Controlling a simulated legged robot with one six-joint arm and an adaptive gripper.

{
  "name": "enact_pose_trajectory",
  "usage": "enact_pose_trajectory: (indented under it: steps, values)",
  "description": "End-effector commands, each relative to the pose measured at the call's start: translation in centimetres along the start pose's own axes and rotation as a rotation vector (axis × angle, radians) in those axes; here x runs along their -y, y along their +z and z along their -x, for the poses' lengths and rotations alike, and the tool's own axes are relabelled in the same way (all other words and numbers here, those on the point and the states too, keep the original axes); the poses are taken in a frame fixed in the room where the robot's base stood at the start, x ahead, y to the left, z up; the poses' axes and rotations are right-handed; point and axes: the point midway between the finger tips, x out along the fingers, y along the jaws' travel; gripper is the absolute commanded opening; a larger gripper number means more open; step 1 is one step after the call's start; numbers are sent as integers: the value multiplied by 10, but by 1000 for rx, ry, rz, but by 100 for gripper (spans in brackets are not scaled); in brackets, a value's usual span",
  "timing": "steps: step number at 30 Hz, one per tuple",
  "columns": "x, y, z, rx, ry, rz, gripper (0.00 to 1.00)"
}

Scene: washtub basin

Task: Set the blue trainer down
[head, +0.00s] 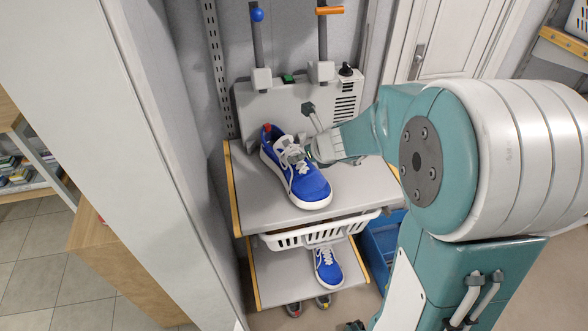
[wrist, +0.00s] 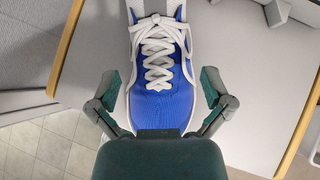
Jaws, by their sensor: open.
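A blue trainer (head: 312,186) with white laces and a white sole rests upright on the grey upper shelf (head: 352,185), toe to the front right. It also shows in the wrist view (wrist: 168,103), laces up. My gripper (head: 303,150) is at the trainer's laced upper, reaching in from the right. In the wrist view my gripper (wrist: 161,92) is open, with one finger on each side of the trainer. The fingers look apart from its sides; light contact cannot be ruled out. A second blue trainer (head: 327,268) stands on the lower shelf (head: 278,283).
A grey machine (head: 280,108) with upright posts stands at the back of the upper shelf. A white basket (head: 318,234) hangs below the shelf's front. A blue crate (head: 384,243) is at the right. A wall panel bounds the left. Bare shelf lies right of the trainer.

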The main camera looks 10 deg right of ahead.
Motion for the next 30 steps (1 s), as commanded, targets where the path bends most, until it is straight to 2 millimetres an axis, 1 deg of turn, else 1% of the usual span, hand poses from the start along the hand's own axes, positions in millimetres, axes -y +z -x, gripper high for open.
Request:
enact_pose_trajectory:
  steps: [1, 3, 8, 14, 18, 21, 26, 27, 29, 30]
  values:
    - [-1, -1, -7, -2, 2, 0, 100]
    - [-1, -1, -13, -2, 2, 0, 100]
    - [-1, -2, -23, -2, 1, 1, 100]
    - [-3, -8, -50, -4, 2, 2, 100]
    - [-2, -6, -65, -1, 2, 4, 100]
    - [-2, -6, -68, -1, 1, 3, 100]
    - [-2, -6, -68, 0, 0, 4, 100]
    - [-2, -6, -68, 0, 0, 4, 96]
    - [-2, -6, -68, 0, 0, 4, 69]
    - [-2, -6, -68, 0, 0, 4, 51]
